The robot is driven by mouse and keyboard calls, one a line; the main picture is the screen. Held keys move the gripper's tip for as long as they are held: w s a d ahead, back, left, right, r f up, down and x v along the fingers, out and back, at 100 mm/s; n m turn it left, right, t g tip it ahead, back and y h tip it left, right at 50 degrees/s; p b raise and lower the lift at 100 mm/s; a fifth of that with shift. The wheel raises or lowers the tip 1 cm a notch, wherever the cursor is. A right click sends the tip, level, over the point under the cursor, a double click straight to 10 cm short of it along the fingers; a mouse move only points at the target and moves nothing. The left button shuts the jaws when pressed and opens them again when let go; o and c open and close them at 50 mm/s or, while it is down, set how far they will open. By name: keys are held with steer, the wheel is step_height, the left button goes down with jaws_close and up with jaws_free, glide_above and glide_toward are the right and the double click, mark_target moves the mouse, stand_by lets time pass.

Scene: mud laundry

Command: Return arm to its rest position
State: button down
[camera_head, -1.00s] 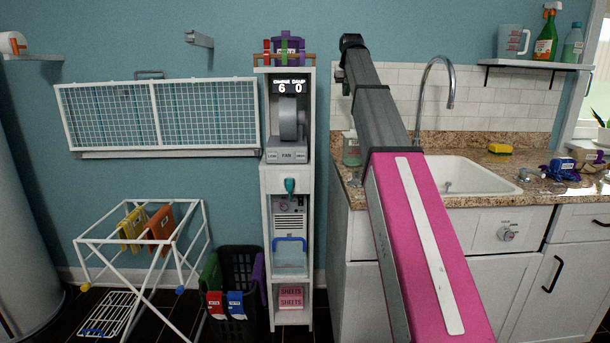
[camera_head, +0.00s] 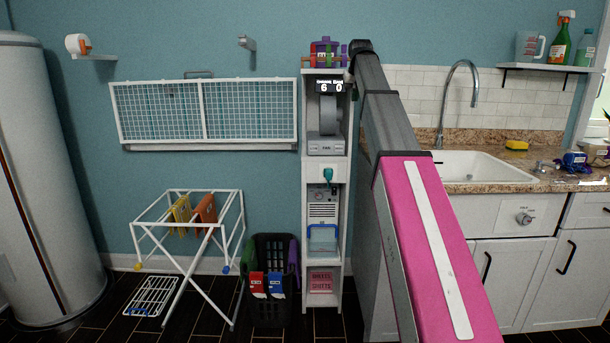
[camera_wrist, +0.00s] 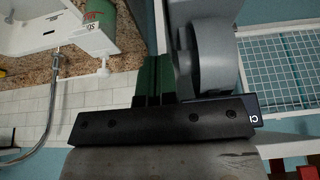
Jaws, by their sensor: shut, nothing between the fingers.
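My arm (camera_head: 430,230), with a pink section and grey far links, stretches up and away in the head view, from the lower right toward the narrow white shelf tower. Its far end sits near the tower's top right. My gripper (camera_wrist: 154,78) shows in the wrist view as dark green fingers on a black bolted bar. The fingers are together with nothing visible between them. In the head view the fingers cannot be made out. The wrist view is turned on its side or over, with the grey fan unit (camera_wrist: 207,55) beside the fingers.
The shelf tower (camera_head: 308,240) stands left of my arm. A drying rack (camera_head: 190,225), a black basket (camera_head: 262,310) and a white cylinder tank (camera_head: 50,190) lie further left. The sink counter (camera_head: 500,188) with a tall faucet (camera_head: 474,85) is right. Dark floor shows in front.

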steer(key=s+f+g, duration=0.1)
steer(key=s+f, duration=0.3)
steer(key=f, duration=0.8)
steer(key=s+f, duration=0.3)
steer(key=f, duration=0.9)
steer(key=s+f+g, duration=0.1)
steer(key=s+f, duration=0.3)
steer(key=f, duration=0.8)
steer(key=s+f+g, duration=0.2)
steer(key=s+f, duration=2.4)
steer(key=f, duration=0.1)
steer(key=shift+s+g, duration=0.3)
steer(key=shift+s, duration=0.05)
steer(key=shift+d, duration=0.15)
